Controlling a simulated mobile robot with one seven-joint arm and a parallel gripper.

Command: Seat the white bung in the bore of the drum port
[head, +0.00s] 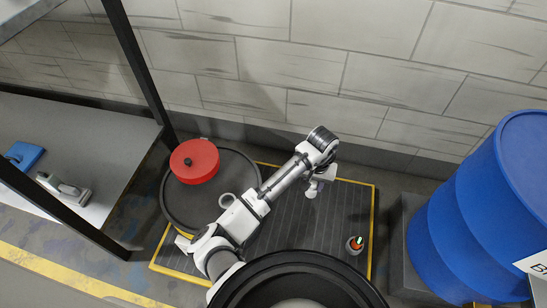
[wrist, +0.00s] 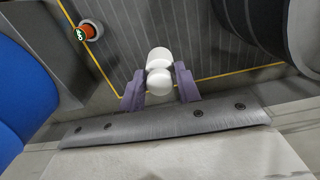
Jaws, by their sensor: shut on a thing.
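The white bung (wrist: 159,82) sits between the two purple fingers of my gripper (wrist: 160,88) in the wrist view. It shows as two rounded white parts, and the fingers are shut on it. In the head view my gripper (head: 314,190) hangs over the dark ribbed mat, to the right of the dark drum top. I cannot see down the bore, and the bung is too small to make out clearly in the head view.
A red round container (head: 194,161) stands on the dark drum top (head: 178,208). A blue drum (head: 475,220) stands at the right. An orange object (head: 355,245) with a green and white top is on the mat (head: 322,225). A grey shelf (head: 110,135) is at the left.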

